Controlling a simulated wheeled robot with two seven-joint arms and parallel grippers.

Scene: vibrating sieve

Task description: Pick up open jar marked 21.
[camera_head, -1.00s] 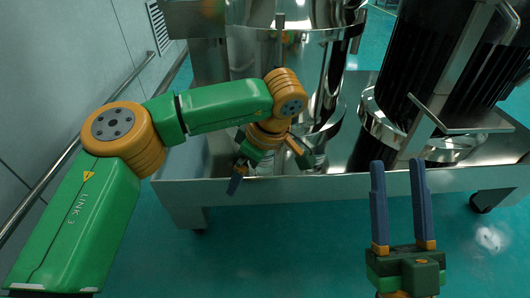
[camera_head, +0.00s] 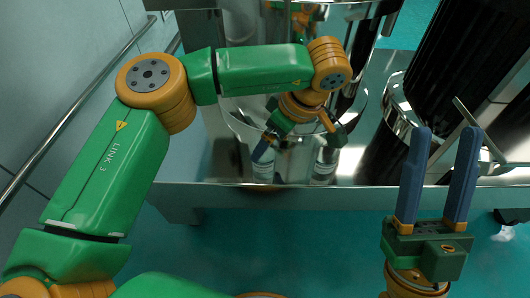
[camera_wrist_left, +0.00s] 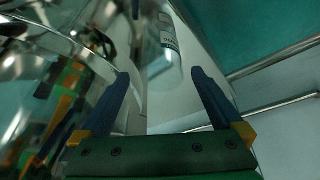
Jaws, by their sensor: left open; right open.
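Two small clear glass jars stand at the front of the metal platform, a left one (camera_head: 264,168) and a right one (camera_head: 325,166); their markings are too small to read. My left gripper (camera_head: 296,143) is open and empty, just above and behind them, its far finger partly hidden by its own body. In the left wrist view, a glass jar with a pale label (camera_wrist_left: 168,45) lies beyond the gap between the open fingers (camera_wrist_left: 160,76), apart from them; I cannot read its number. My right gripper (camera_head: 446,135) is open and empty at the right, fingers pointing up.
The platform's metal front rim (camera_head: 330,195) runs below the jars. A shiny steel cylinder (camera_head: 245,100) rises behind the left gripper and mirrors it. A dark cylinder (camera_head: 460,70) with a metal bracket stands at the right. A wall rail (camera_head: 60,120) is at the left.

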